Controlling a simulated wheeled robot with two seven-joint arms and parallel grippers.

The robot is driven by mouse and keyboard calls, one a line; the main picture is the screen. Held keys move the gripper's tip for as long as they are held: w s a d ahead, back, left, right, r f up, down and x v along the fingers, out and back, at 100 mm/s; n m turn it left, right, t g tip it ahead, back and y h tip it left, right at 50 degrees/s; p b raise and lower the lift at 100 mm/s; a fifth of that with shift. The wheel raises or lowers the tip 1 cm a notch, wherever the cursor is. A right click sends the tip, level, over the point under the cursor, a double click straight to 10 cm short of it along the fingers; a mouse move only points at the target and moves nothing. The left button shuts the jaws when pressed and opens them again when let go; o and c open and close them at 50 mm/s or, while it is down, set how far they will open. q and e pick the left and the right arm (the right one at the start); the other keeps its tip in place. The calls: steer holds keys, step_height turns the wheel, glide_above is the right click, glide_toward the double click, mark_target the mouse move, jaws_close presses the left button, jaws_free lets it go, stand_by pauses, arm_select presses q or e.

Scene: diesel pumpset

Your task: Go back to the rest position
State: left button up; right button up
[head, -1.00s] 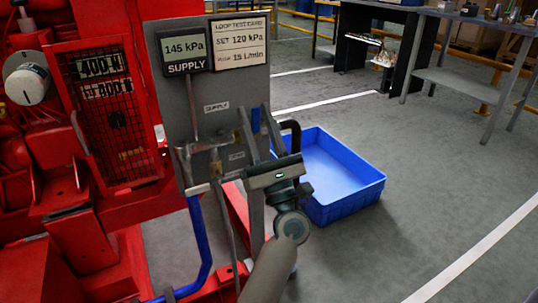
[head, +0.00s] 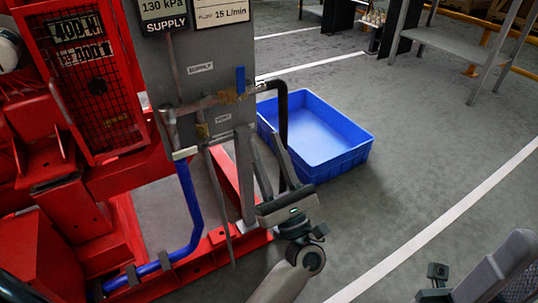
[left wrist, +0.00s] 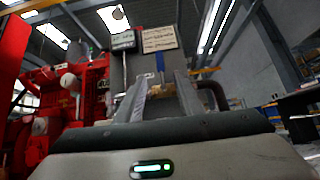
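My left gripper (head: 266,143) is low in front of the grey panel (head: 170,85), its two fingers apart with nothing visible between them. The fingers also show apart in the left wrist view (left wrist: 165,88), pointing toward the panel. The blue valve handle (head: 241,79) stands upright on the pipe, beyond and above the fingertips; it also shows in the left wrist view (left wrist: 160,62). A grey and dark part of my right arm shows at the lower right edge; its fingers cannot be made out.
The supply display (head: 164,10) reads 130 kPa, beside a test card (head: 222,12). The red pumpset (head: 90,90) fills the left, with a blue hose (head: 190,205) below. A black bent pipe (head: 283,120) and a blue bin (head: 330,165) are close behind my gripper.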

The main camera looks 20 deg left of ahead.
arm_select(q)
steer(key=shift+s+d+f, duration=0.3)
steer(key=shift+d+f, duration=0.05)
steer(key=shift+f, duration=0.05)
